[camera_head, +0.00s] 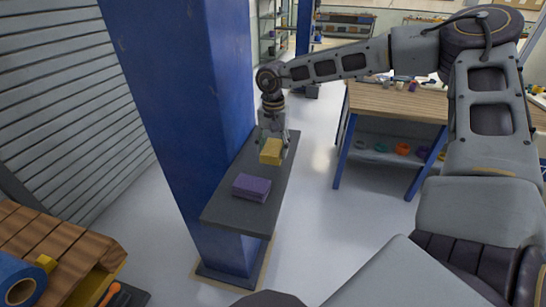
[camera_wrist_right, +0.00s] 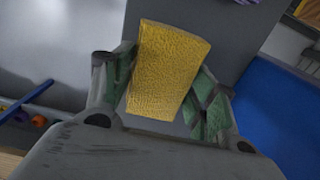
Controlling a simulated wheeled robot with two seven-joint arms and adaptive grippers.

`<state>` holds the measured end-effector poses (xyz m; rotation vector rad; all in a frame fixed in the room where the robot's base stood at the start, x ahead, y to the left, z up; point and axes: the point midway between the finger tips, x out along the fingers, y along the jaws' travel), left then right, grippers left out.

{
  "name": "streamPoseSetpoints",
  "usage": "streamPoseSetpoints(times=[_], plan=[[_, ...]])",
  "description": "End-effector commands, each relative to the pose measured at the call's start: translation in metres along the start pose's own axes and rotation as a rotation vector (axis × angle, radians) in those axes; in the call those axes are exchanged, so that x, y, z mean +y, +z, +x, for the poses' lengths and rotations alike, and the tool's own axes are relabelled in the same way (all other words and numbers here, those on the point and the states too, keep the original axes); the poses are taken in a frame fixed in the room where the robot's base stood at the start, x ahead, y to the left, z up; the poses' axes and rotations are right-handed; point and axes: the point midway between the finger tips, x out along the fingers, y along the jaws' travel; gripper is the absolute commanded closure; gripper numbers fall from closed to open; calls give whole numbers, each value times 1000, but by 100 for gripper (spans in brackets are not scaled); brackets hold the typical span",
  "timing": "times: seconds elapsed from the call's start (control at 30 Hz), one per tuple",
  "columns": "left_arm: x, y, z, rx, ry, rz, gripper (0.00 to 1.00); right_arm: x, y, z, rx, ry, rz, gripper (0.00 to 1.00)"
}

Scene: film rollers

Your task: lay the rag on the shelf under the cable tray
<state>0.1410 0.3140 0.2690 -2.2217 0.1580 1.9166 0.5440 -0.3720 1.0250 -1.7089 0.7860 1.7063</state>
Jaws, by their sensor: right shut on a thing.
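A yellow, rough-surfaced folded piece (camera_head: 271,151), which I take for the rag, is held in my right gripper (camera_head: 272,138). It also shows in the right wrist view (camera_wrist_right: 168,70), with the green-padded fingers on both sides of it. The grey shelf (camera_head: 238,212) juts out beside a blue column. The yellow piece is over the shelf's far part; I cannot tell whether it touches the surface. A purple folded block (camera_head: 251,187) lies on the shelf's nearer part. I cannot make out a cable tray. My left gripper is not in view.
The blue column (camera_head: 190,110) rises along the shelf's left side. A wood-topped workbench (camera_head: 400,103) with blue legs stands to the right, with coloured rings on its lower level. A slatted wooden thing (camera_head: 50,245) is at the lower left. The floor between shelf and workbench is clear.

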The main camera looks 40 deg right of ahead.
Motion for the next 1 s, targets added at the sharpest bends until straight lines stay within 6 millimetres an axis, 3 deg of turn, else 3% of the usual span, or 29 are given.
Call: streamPoseSetpoints(times=[0.37,0.77,1.0], plan=[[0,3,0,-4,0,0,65,0,0,2,0,-1,0,62],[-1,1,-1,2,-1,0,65,0,0,35,0,1,0,62],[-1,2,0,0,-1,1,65,0,0,38,1,-1,0,62]])
